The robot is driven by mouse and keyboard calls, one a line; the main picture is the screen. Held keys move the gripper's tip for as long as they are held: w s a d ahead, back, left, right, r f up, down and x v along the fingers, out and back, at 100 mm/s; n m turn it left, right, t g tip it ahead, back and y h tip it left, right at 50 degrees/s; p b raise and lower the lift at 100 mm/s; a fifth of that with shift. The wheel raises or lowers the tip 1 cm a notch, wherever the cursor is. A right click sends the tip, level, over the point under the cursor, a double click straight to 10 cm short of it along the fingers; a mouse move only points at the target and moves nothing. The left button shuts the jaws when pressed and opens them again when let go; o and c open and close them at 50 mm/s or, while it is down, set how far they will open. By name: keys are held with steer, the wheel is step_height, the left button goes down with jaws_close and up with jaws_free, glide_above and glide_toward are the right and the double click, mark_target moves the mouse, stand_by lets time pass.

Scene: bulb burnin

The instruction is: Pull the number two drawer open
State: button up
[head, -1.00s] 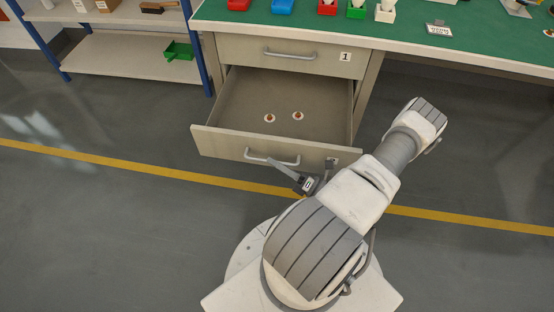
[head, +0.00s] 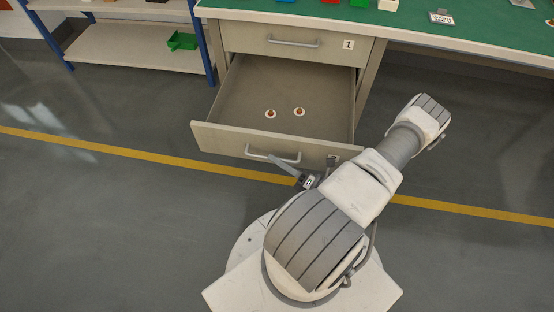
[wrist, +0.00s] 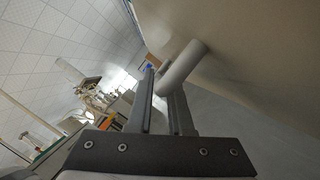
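The second drawer (head: 238,136), below the one labelled 1, stands far open. Its label (head: 333,160) is partly hidden by my arm and too small to read. Its grey bar handle (head: 287,159) is on the front panel. My gripper (head: 270,158) is at the left part of this handle. In the wrist view the handle (wrist: 184,66) runs between the two narrow fingers, which appear closed on it. Two small white discs with brown centres, a left one (head: 270,113) and a right one (head: 299,112), lie inside the drawer.
The upper drawer (head: 240,38) is shut under the green-topped workbench (head: 400,17). A shelf unit (head: 120,47) with a green bin (head: 183,41) stands at the left. The grey floor (head: 90,220) with a yellow line is clear on both sides of me.

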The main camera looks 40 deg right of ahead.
steer(key=o, duration=0.3)
steer(key=shift+o, duration=0.2)
steer(key=v, duration=1.7)
steer(key=shift+s+p, duration=0.2)
steer(key=shift+p, duration=0.2)
